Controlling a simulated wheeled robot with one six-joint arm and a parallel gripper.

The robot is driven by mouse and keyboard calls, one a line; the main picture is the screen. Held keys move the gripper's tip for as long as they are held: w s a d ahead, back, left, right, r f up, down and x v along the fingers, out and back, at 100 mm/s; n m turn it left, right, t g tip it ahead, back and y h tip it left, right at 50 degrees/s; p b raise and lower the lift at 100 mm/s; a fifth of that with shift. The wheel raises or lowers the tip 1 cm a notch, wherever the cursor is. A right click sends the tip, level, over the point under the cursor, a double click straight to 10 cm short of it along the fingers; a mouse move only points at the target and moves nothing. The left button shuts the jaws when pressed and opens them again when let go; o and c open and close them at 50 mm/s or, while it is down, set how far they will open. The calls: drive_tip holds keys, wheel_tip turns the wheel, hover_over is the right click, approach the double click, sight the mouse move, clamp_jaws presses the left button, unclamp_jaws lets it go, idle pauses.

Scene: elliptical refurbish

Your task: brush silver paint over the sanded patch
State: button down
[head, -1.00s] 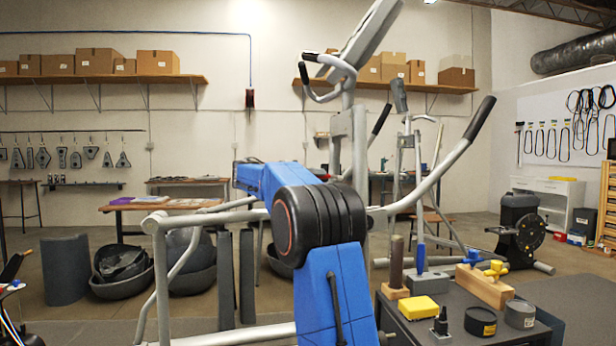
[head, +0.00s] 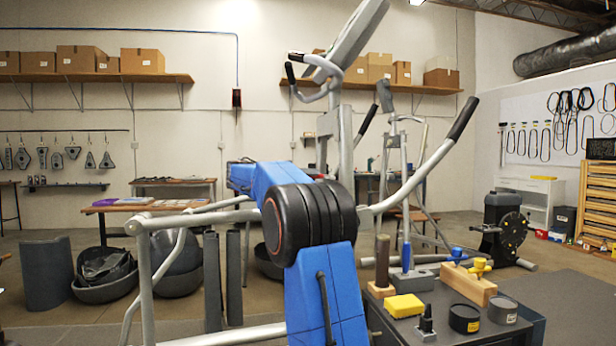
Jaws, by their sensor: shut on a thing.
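The elliptical has a grey tubular frame (head: 145,260), a tilted console (head: 350,45) on top, and a long moving handle (head: 430,180) with a black grip at the right. My blue arm with its black joint crosses in front of the machine and covers part of the frame. My gripper is hidden behind the arm, so what it holds does not show. I cannot make out the sanded patch or a paintbrush. Two small dark tins, one at the front (head: 464,319) and one beside it (head: 503,310), stand on the cart; their contents cannot be told.
The dark cart (head: 480,338) at the lower right also holds a yellow block (head: 405,306), a wooden block with knobs (head: 468,284) and upright handled tools. Grey tubs (head: 105,288) stand on the floor at the left. A second machine (head: 500,232) stands behind the cart.

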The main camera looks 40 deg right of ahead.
drive_tip(key=shift+s+d, duration=0.45)
drive_tip(key=shift+d, duration=0.35)
idle(0.4)
drive_tip(key=shift+r, duration=0.1)
drive_tip(key=shift+w+r, duration=0.2)
drive_tip(key=shift+r, duration=1.5)
drive_tip(key=shift+w+d+r, duration=0.15)
drive_tip(key=shift+r, duration=1.6)
drive_tip(key=shift+w+d+r, duration=0.1)
drive_tip(key=shift+w+r, duration=0.05)
drive_tip(key=shift+r, duration=1.6)
drive_tip(key=shift+s+a+f, duration=0.1)
drive_tip(key=shift+s+f, duration=0.05)
drive_tip(key=shift+f, duration=1.6)
drive_tip(key=shift+s+a+f, duration=0.1)
drive_tip(key=shift+s+f, duration=0.1)
drive_tip(key=shift+f, duration=1.6)
drive_tip(key=shift+s+a+f, duration=0.1)
drive_tip(key=shift+s+f, duration=0.05)
drive_tip(key=shift+f, duration=1.6)
drive_tip(key=shift+w+a, duration=0.1)
drive_tip(key=shift+w+a, duration=0.5)
drive_tip(key=shift+a, duration=0.3)
drive_tip(key=shift+w+a, duration=0.5)
drive_tip(key=shift+a, duration=0.35)
drive_tip(key=shift+w+a, duration=0.5)
drive_tip(key=shift+a, duration=0.3)
